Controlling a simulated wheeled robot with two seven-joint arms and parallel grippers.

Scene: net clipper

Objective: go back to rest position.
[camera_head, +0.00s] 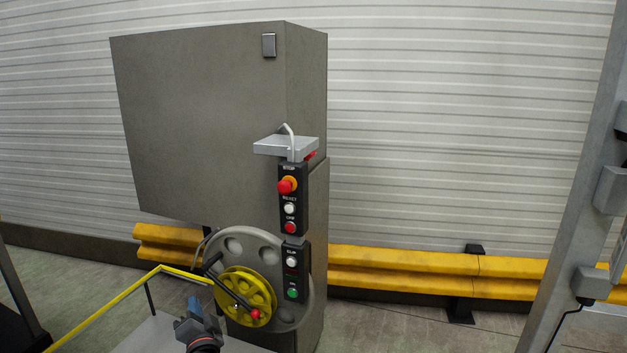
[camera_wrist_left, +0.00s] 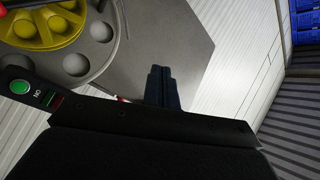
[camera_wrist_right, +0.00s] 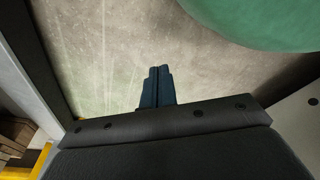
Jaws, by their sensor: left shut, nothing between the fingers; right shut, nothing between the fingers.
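My left gripper (camera_head: 194,305) is low in the head view, in front of the yellow wheel and the grey disc of the machine. In the left wrist view its two dark blue fingers (camera_wrist_left: 161,75) are pressed together with nothing between them. My right gripper does not show in the head view. In the right wrist view its fingers (camera_wrist_right: 158,74) are also together and empty, with a grey floor behind them.
A grey cabinet (camera_head: 200,120) carries a control panel (camera_head: 290,215) with red, white and green buttons. The yellow wheel (camera_head: 246,297) sits below. A yellow rail (camera_head: 400,265) runs along the wall. A metal post (camera_head: 575,190) stands at right. A green round surface (camera_wrist_right: 265,20) shows in the right wrist view.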

